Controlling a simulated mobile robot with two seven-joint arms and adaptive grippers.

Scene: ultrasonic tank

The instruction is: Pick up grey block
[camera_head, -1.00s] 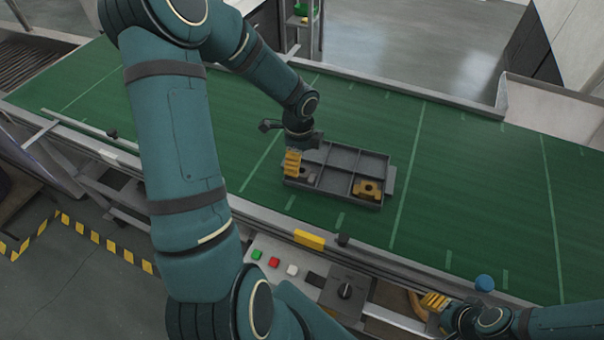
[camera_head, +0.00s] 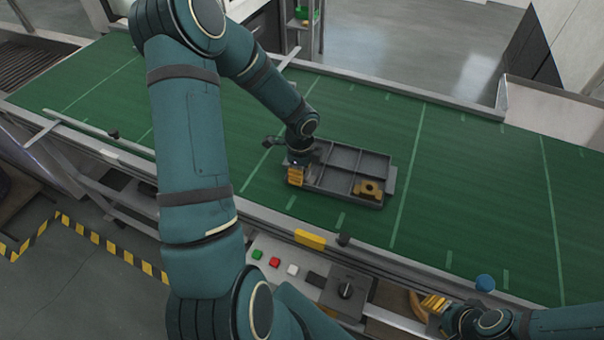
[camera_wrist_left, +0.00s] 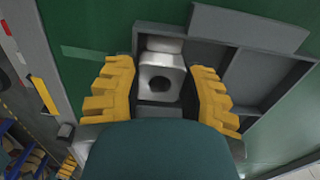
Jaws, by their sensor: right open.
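The grey block (camera_wrist_left: 148,72), with a dark round hole in it, sits in an end compartment of the dark tray (camera_wrist_left: 215,52) in the left wrist view. My left gripper (camera_head: 295,182) is down at the tray's left end. In the left wrist view its yellow fingers (camera_wrist_left: 162,85) stand apart, one on each side of the block, with narrow gaps. In the head view the gripper and wrist hide most or all of the block. My right gripper (camera_head: 434,303) is open and empty near the front edge at the lower right.
The tray (camera_head: 338,198) lies on the green conveyor (camera_head: 460,180). A brass-coloured block (camera_head: 369,188) sits in its front right compartment; other visible compartments look empty. A control panel (camera_head: 300,270) with buttons stands at the conveyor's front edge. The belt right of the tray is clear.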

